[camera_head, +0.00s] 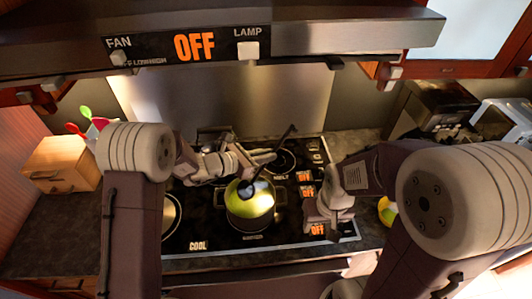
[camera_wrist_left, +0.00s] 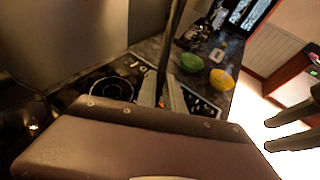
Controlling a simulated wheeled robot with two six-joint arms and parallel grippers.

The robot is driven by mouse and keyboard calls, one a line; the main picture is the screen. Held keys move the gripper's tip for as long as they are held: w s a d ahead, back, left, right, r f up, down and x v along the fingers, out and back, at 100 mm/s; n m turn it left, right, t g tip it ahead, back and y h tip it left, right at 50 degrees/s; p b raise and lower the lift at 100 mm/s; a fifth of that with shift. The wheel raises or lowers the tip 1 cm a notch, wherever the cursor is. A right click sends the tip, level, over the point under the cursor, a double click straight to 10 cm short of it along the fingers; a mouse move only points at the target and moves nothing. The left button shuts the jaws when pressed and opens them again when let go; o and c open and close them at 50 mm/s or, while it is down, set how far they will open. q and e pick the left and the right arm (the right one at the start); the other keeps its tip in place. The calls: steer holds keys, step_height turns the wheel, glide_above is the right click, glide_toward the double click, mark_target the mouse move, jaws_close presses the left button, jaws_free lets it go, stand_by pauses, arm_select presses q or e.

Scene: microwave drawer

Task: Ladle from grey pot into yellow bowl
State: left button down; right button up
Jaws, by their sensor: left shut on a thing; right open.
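My left gripper (camera_head: 264,157) is shut on the dark handle of the ladle (camera_head: 286,137), which slants from upper right to lower left. In the left wrist view the ladle handle (camera_wrist_left: 172,40) runs up from between my left fingers (camera_wrist_left: 163,98). The ladle's dark lower end reaches a glossy yellow-green round surface at the dark grey pot (camera_head: 250,224) on the stove. I cannot tell whether this surface is the pot's contents or a separate thing. My right gripper (camera_head: 327,222) is open over the stove's right front; its fingers also show in the left wrist view (camera_wrist_left: 290,130). No yellow bowl is clearly recognizable.
A yellow-green item (camera_head: 387,211) is partly behind my right arm; the wrist view shows a green thing (camera_wrist_left: 192,62) and a yellow thing (camera_wrist_left: 222,80). The hood overhangs.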

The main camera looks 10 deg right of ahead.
step_height(320, 180, down, 11)
steer(key=b, duration=1.1)
steer(key=shift+f, duration=0.2)
steer(key=shift+s+a+r, duration=0.1)
steer(key=shift+a, duration=0.05)
